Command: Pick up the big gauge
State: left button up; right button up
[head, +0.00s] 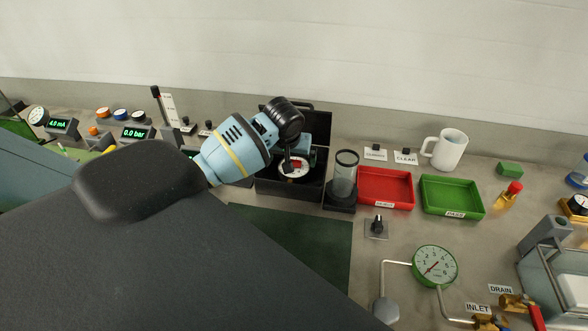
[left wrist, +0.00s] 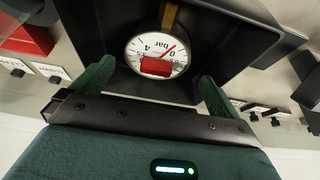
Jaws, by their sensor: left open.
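A round gauge with a white face, a red needle and a red block on its face lies in a black open case (head: 262,186); I take it as the big gauge (head: 304,171). In the left wrist view the gauge (left wrist: 150,45) sits inside the dark case wall (left wrist: 85,25), its face marked in bar. My left gripper (head: 290,160) points down into the case over the gauge. In the left wrist view its two green fingers (left wrist: 156,72) are apart, one on each side of the gauge's lower edge. I cannot tell whether they touch it. My right gripper is not in view.
A clear cylinder (head: 345,172) on a black base stands just right of the case. Beyond it are a red tray (head: 385,203), a green tray (head: 452,210) and a white mug (head: 450,149). A dark green mat (head: 325,235) lies clear in front.

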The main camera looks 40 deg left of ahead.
pick_arm(q)
jog(key=shift+d+x, duration=0.1)
jog(key=shift+x, duration=1.2)
jog(key=shift+d+x, duration=0.15)
jog(key=shift+x, duration=1.15)
jog(key=c, duration=0.9)
jog(key=shift+w, duration=0.1)
jog(key=shift+c, duration=0.2)
jog(key=shift+r, duration=0.15)
jog(key=shift+d+r, duration=0.1)
jog(key=shift+r, duration=0.1)
notch_tip(320, 180, up, 6)
jog(key=shift+r, duration=0.15)
jog(key=s+d, duration=0.4)
jog(key=s, duration=0.4)
jog(key=s+d, duration=0.5)
jog(key=s, duration=0.4)
jog(key=shift+s+d, duration=0.25)
jog(key=shift+s, duration=0.05)
